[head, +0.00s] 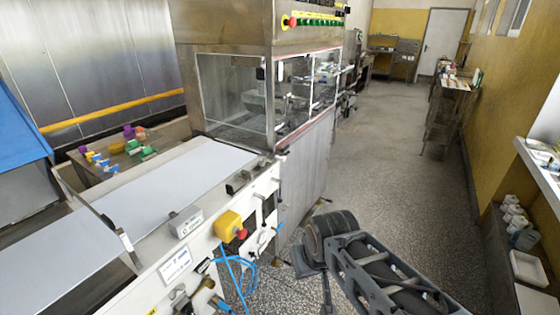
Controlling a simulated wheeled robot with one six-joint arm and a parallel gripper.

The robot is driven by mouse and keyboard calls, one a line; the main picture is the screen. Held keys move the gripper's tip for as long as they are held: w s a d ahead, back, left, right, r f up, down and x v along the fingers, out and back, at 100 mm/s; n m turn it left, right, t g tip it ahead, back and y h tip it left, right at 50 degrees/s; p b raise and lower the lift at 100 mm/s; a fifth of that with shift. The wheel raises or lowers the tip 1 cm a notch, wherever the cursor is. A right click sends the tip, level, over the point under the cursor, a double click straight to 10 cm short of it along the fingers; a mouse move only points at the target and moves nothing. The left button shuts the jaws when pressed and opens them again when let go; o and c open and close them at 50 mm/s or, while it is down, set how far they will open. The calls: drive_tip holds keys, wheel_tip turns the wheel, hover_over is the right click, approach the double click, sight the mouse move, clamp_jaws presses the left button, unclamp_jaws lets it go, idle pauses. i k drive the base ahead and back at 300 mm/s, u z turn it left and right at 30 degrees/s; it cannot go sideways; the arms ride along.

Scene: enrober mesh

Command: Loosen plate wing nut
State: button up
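The enrober machine (235,98) stands left of centre in the head view, with clear guard panels on a steel body. A pale conveyor belt (150,198) runs from its opening toward the lower left. I cannot make out a plate wing nut; small dark fittings (238,182) sit along the belt's near side rail, too small to identify. My grey arm rises from the lower right, in front of the floor and right of the machine. Its dark joint is apart from the rail in the picture.
A yellow box with a red button (230,226) and blue cables (232,275) stick out from the rail's near side. Speckled floor (400,160) is open to the right. Shelves with white tubs (512,212) line the right wall.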

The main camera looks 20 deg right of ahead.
sight(261, 163)
drive_tip(key=u, duration=0.5)
drive_tip(key=i, duration=1.25)
drive_tip(key=z, duration=0.5)
